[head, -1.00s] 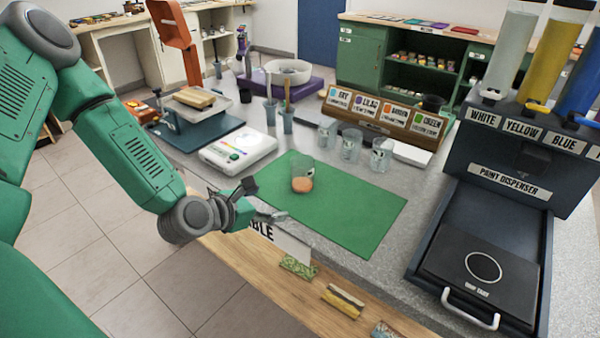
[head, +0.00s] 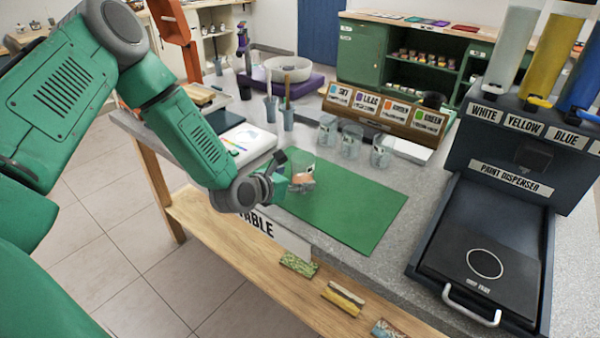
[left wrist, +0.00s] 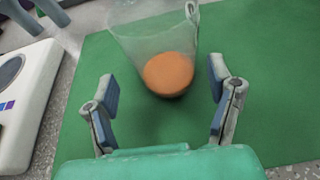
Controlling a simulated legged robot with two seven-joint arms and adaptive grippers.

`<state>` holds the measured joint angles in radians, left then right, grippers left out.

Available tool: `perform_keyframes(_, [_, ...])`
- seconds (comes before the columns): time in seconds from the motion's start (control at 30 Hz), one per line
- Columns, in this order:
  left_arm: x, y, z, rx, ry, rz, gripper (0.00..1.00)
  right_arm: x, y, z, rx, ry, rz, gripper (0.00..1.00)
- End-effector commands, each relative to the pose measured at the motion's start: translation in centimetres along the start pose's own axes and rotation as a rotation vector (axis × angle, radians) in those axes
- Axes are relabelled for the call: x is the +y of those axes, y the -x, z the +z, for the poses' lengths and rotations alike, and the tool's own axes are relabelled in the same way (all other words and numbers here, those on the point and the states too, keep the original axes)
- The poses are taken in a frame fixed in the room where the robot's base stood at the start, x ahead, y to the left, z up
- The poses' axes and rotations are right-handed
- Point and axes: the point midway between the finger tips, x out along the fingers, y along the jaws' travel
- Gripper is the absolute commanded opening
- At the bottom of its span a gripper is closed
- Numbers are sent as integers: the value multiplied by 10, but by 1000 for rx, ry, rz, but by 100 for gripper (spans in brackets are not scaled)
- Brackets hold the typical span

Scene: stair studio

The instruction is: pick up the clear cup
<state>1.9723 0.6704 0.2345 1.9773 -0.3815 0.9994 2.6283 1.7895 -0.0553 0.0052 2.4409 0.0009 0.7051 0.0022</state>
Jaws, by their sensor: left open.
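A clear cup (head: 303,172) with an orange bottom layer stands upright on the green mat (head: 345,205). It also shows in the left wrist view (left wrist: 150,38), its orange part (left wrist: 168,74) between the lines of the two fingers. My left gripper (head: 287,173) is open and empty, low over the mat at the cup's left side. In the left wrist view its fingertips (left wrist: 162,82) lie to either side of the cup's lower part; I cannot tell whether they touch it. My right gripper is not in view.
Three more clear cups (head: 350,143) stand behind the mat, before a labelled rack (head: 385,112). A white scale (head: 238,147) lies left of the mat. The dark paint dispenser (head: 515,180) is at the right. A wooden ledge (head: 230,244) runs below the table's front edge.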

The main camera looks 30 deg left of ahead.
Motion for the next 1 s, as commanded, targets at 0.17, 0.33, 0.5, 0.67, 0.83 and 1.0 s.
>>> perform_keyframes(0.17, [-2,-20,0,0,-4,-2,75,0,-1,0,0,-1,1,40])
perform_keyframes(0.33, [2,-23,-1,0,2,-2,75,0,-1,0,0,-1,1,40])
perform_keyframes(0.5, [3,-23,-1,0,3,-2,50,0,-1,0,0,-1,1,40])
perform_keyframes(0.67, [2,-23,-2,1,2,-1,19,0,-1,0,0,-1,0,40])
perform_keyframes(0.83, [2,-23,-2,2,0,0,19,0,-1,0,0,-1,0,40])
perform_keyframes(1.0, [1,-19,9,-1,3,0,19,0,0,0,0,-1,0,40])
